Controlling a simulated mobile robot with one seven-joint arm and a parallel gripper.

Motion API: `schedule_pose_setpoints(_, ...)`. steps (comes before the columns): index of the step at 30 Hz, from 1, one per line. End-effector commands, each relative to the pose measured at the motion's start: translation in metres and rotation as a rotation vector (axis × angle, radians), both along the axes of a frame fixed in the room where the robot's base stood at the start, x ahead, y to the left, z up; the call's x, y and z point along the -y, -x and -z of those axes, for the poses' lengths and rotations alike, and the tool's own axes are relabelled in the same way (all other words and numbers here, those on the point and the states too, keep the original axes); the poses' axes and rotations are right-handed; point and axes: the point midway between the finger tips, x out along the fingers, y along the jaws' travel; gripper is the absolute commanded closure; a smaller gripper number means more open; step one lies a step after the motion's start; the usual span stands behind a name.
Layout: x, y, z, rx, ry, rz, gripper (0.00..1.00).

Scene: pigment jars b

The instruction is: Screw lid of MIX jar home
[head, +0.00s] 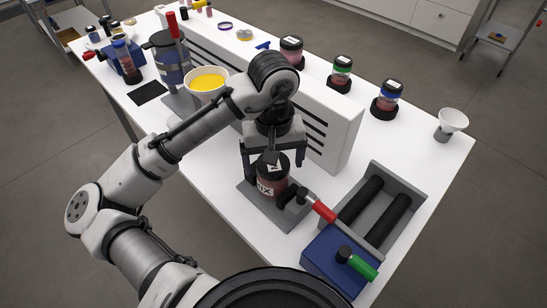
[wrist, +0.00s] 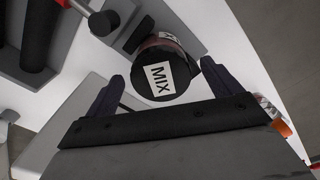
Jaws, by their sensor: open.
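The MIX jar (head: 272,185) stands upright on a grey clamp base (head: 250,196), with a white MIX label on its reddish body. Its black lid (wrist: 182,88) is on top and carries another MIX label, shown in the wrist view. How tightly the lid sits cannot be told. My gripper (head: 272,150) is above the jar, pointing down. In the wrist view my gripper (wrist: 161,72) is open, its fingers apart at either side of the lid with visible gaps. Part of the jar top is hidden by my gripper in the head view.
A clamp with a red handle (head: 320,207) is beside the jar. A grey roller tray (head: 402,180) and a blue box (head: 327,262) with a green handle stand to the right. A long white slotted box (head: 335,130) is close behind my gripper. A yellow-filled bowl (head: 207,82) is left.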

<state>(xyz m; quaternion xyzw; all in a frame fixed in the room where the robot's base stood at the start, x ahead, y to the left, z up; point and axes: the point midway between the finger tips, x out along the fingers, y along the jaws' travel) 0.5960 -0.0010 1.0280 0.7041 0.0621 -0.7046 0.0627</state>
Motion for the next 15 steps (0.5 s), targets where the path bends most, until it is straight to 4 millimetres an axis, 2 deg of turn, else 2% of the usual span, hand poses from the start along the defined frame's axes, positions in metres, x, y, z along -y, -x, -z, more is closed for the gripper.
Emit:
schedule_pose_setpoints(5,0.0,0.0,-0.006,0.001,-0.001,0.0,0.1)
schedule_pose_setpoints(8,-0.001,-0.001,-0.018,0.003,-0.002,0.0,0.1)
schedule_pose_setpoints(15,-0.001,-0.001,-0.068,0.004,-0.004,-0.001,0.1)
